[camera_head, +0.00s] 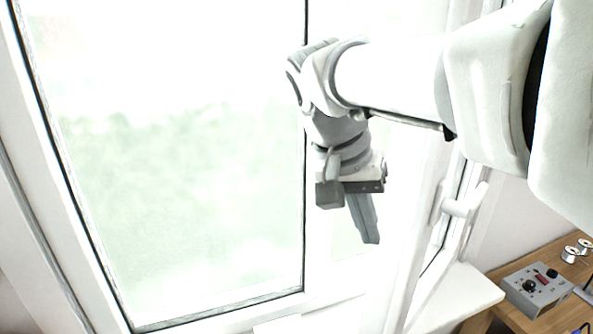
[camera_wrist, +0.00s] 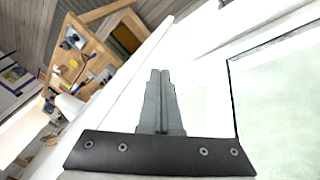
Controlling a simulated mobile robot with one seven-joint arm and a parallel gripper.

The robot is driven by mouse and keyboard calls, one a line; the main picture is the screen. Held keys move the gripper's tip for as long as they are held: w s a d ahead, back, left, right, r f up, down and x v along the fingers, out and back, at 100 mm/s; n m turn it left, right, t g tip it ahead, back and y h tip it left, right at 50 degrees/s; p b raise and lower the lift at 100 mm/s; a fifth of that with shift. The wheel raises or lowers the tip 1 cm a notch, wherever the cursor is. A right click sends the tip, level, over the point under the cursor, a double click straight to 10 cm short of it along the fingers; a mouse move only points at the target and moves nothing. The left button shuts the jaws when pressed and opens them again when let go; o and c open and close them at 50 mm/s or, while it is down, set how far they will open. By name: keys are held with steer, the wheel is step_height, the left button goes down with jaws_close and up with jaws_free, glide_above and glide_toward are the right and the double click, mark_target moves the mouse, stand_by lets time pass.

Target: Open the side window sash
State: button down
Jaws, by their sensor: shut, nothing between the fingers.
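The side window sash (camera_head: 405,270) is white and stands at right of centre in the head view, seen at a steep angle. A white lever handle (camera_head: 460,207) is on it. I cannot tell whether the sash is fully closed or ajar. My gripper (camera_head: 371,241) points down in front of the white frame, left of the handle and apart from it. Its fingers are shut and empty. The wrist view shows the closed fingers (camera_wrist: 161,73) against white framework; the handle is not identifiable there.
A large glass pane (camera_head: 180,190) in a white frame fills the left. A white sill (camera_head: 465,295) lies below the handle. At lower right a wooden bench (camera_head: 560,320) carries a grey control box (camera_head: 537,290). The wrist view shows a cluttered wooden bench (camera_wrist: 85,60) at upper left.

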steer(key=w+a+r+m+g+h+b, duration=0.1)
steer(key=w+a+m+g+h, duration=0.15)
steer(key=w+a+m, duration=0.4)
steer(key=d+f+n, duration=0.1)
steer(key=d+f, duration=0.6)
steer(key=shift+d+f+h, duration=0.3)
steer(key=shift+f+h, duration=0.1)
steer(key=shift+h, duration=0.05)
steer(key=shift+d+t, duration=0.1)
steer(key=shift+t, duration=0.15)
